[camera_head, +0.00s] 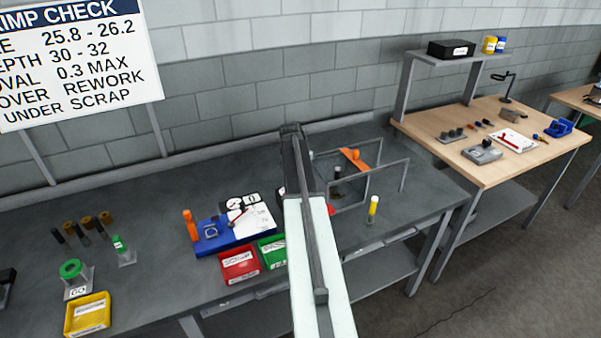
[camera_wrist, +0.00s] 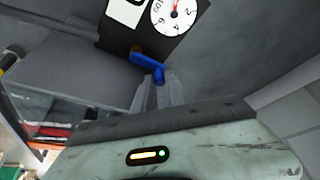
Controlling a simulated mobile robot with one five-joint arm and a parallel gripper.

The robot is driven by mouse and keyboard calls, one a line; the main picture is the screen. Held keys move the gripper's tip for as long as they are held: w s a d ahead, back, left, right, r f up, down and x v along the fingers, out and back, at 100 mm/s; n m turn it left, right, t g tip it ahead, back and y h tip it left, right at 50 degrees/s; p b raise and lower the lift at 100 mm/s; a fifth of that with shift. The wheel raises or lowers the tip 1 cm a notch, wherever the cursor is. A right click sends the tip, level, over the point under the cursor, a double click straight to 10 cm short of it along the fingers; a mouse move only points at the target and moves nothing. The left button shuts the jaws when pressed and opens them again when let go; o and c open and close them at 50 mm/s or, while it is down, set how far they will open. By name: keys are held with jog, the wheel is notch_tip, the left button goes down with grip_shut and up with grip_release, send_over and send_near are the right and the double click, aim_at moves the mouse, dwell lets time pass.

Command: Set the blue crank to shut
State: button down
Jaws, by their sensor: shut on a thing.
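The blue crank (camera_wrist: 146,60) shows in the wrist view, on the lower part of a dark panel (camera_wrist: 175,42). My gripper (camera_wrist: 162,82) is at the crank, its grey fingers shut on the crank's near end. A white dial (camera_wrist: 174,14) with black numbers and a red needle is on the panel above the crank, with a white label (camera_wrist: 127,10) left of it. In the head view my arm covers the middle of the bench, and I cannot make out the crank or the fingertips there.
A clear-panelled grey frame with an orange lever (camera_head: 354,158) and a yellow-topped post (camera_head: 373,206) stand to the right.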

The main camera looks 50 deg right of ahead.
dwell(0.5)
jog(key=c, duration=1.4)
grip_release()
jog(key=shift+s, duration=0.1)
